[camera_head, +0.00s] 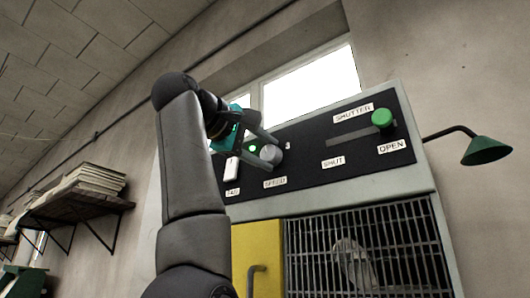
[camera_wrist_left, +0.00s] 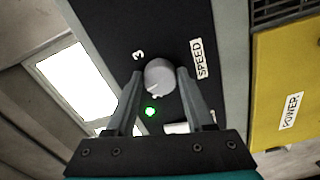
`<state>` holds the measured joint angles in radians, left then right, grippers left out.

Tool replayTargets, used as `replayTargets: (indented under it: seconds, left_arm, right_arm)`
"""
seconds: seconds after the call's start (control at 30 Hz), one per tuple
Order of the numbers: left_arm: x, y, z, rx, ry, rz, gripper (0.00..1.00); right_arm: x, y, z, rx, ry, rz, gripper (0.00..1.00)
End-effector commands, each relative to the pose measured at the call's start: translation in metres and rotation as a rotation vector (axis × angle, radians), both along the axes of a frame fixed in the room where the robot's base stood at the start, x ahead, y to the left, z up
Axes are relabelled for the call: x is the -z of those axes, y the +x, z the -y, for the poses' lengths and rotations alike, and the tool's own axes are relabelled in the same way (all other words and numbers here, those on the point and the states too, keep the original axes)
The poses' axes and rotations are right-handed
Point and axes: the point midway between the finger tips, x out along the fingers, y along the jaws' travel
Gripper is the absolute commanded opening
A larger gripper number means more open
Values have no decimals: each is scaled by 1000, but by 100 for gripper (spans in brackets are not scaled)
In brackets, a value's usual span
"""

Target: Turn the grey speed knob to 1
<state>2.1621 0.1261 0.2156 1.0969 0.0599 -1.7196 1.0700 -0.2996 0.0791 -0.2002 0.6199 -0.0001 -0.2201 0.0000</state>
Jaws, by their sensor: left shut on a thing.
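The grey speed knob (camera_head: 268,156) sits on the black control panel above the SPEED label (camera_head: 275,183). In the left wrist view the knob (camera_wrist_left: 159,76) is round, with a small pale mark on its rim at the side towards the gripper's base. My right gripper is not in view.
A lit green lamp (camera_wrist_left: 150,112) and a white switch (camera_head: 232,169) are close to the knob. A green shutter knob (camera_head: 382,118) sits at the OPEN end of its slot. Below are a yellow door (camera_head: 257,245) and a grille (camera_head: 400,245). A green lamp (camera_head: 487,150) juts out right.

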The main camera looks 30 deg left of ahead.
Motion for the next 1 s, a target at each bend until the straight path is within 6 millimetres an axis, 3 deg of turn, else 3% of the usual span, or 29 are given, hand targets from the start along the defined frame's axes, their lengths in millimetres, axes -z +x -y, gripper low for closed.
replayTargets:
  seconds: [0.6, 1.0]
  left_arm:
    - [-3, -1, -1, -2, -558, -38, 0]
    - [-3, -1, -1, -2, -760, -55, 0]
  right_arm:
    - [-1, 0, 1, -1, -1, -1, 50]
    - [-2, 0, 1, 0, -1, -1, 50]
